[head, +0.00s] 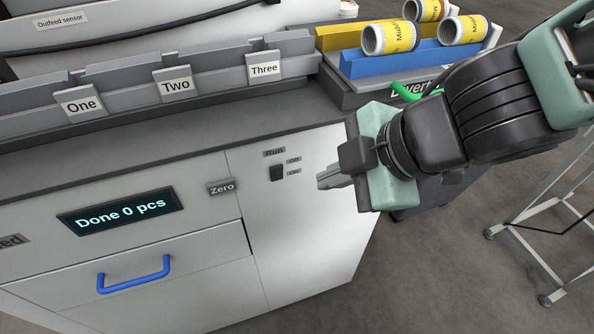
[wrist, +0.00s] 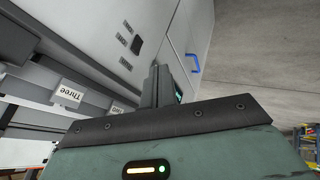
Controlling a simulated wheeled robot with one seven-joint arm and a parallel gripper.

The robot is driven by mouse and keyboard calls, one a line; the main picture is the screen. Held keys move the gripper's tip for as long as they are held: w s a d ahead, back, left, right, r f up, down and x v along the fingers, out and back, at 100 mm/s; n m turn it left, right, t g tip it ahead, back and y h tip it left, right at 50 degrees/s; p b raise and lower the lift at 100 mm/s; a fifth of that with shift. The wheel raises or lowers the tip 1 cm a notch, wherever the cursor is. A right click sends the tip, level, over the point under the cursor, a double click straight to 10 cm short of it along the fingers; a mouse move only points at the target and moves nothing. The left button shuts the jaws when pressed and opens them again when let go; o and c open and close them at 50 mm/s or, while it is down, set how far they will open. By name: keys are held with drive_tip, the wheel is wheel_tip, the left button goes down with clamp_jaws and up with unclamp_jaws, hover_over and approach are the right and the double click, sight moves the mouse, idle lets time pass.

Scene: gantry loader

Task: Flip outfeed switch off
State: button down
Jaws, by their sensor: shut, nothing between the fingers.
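A small black switch (head: 277,173) sits on the light grey front panel of the cabinet. Its labels read "Run" above it and "Off" and "On" beside it, with "Off" the upper one. No label on it reads "outfeed". The switch also shows in the wrist view (wrist: 136,45). My gripper (head: 324,180) is to the right of the switch and apart from it. Its fingers are together and empty, pointing toward the panel. The fingers also show in the wrist view (wrist: 158,84). The switch's exact tilt is too small to tell.
A "Zero" label (head: 221,187), a display reading "Done 0 pcs" (head: 120,212) and a drawer with a blue handle (head: 134,276) are left of the switch. Grey bins labelled One, Two and Three line the counter. Yellow-labelled bottles (head: 390,38) lie behind. A wheeled frame (head: 540,205) stands right.

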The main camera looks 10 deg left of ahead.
sight(277, 174)
drive_tip(key=shift+w+a+f+b, duration=0.65)
drive_tip(key=shift+w+a+f, duration=0.25)
drive_tip(key=shift+a+f, duration=0.4)
drive_tip(key=shift+w+a+f+b, duration=0.65)
drive_tip(key=shift+w+a+f, duration=0.4)
drive_tip(key=shift+a, duration=0.35)
drive_tip(key=shift+w+a+f+b, duration=0.65)
drive_tip(key=shift+w+a+f, duration=0.15)
drive_tip(key=shift+a+f, duration=0.55)
drive_tip(key=shift+r, duration=0.1)
